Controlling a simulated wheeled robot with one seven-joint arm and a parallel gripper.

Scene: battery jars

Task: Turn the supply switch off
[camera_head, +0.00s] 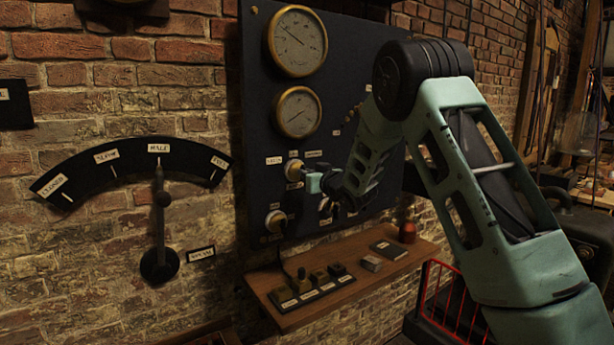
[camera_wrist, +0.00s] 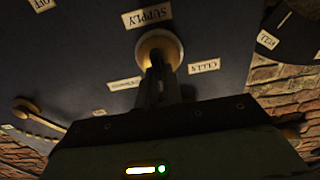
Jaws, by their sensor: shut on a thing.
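The supply switch (camera_wrist: 172,42) is a round pale knob with a brass rim on the dark panel (camera_head: 345,65). In the wrist view, an upside-down SUPPLY label (camera_wrist: 147,15) lies beside it. A CELLS label (camera_wrist: 204,66) and a partly hidden label (camera_wrist: 125,84) flank it. My gripper (camera_wrist: 158,66) is shut on the switch's handle, and the fingers hide most of the handle. The switch also shows in the head view (camera_head: 293,169), with my gripper (camera_head: 308,180) against it from the right. The handle's exact angle is hard to tell.
A second knob (camera_head: 275,221) sits just below on the panel. Two brass gauges, upper (camera_head: 297,41) and lower (camera_head: 297,112), are above. A wooden shelf (camera_head: 318,313) with small items juts out below. A wall lever (camera_head: 160,215) stands left, on a labelled arc.

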